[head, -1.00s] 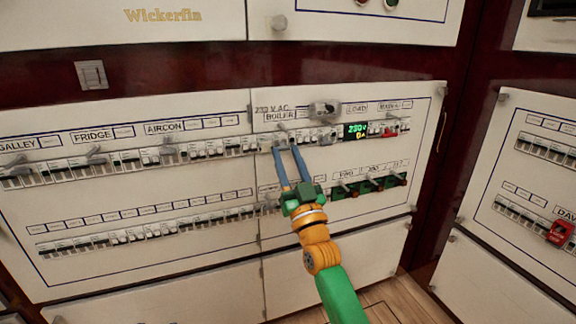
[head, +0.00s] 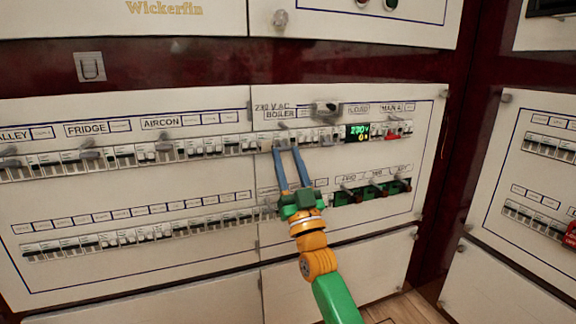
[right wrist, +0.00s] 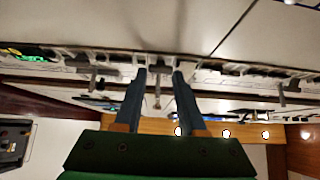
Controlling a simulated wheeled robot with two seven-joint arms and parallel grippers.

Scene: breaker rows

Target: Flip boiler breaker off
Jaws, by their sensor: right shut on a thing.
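The boiler breaker (head: 284,127) sits in the upper breaker row, under the "230 V AC BOILER" label (head: 281,113). A grey lever sticks out there; its exact on or off position is too small to tell. My right gripper (head: 287,147) reaches up from below, its two blue fingers at the row just under the lever. It is shut on the breaker, with a visible space between the fingers. In the right wrist view the dark fingers (right wrist: 158,72) point at the row, and a small grey lever (right wrist: 157,92) shows between them. My left gripper is not in view.
Galley, fridge and aircon breakers (head: 165,147) lie to the left in the same row. A second breaker row (head: 150,234) runs below.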

